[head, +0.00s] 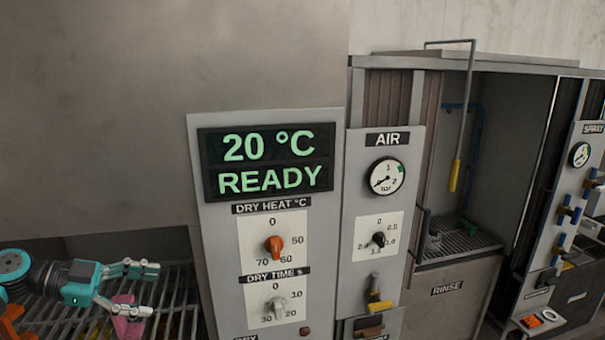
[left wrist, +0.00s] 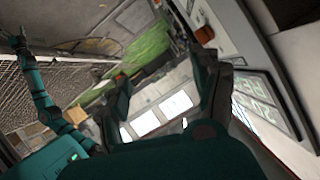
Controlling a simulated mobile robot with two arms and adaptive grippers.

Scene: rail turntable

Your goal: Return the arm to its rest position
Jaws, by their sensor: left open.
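A teal arm link of mine shows at the left of that view.
A control panel (head: 222,312) with a "20 °C READY" display (head: 268,162) stands just right of the gripper. A pink object (head: 127,327) lies by the lower finger. The slatted rack (head: 180,290) is beneath. An AIR panel (head: 360,285) and rinse bay (head: 450,285) stand farther right.

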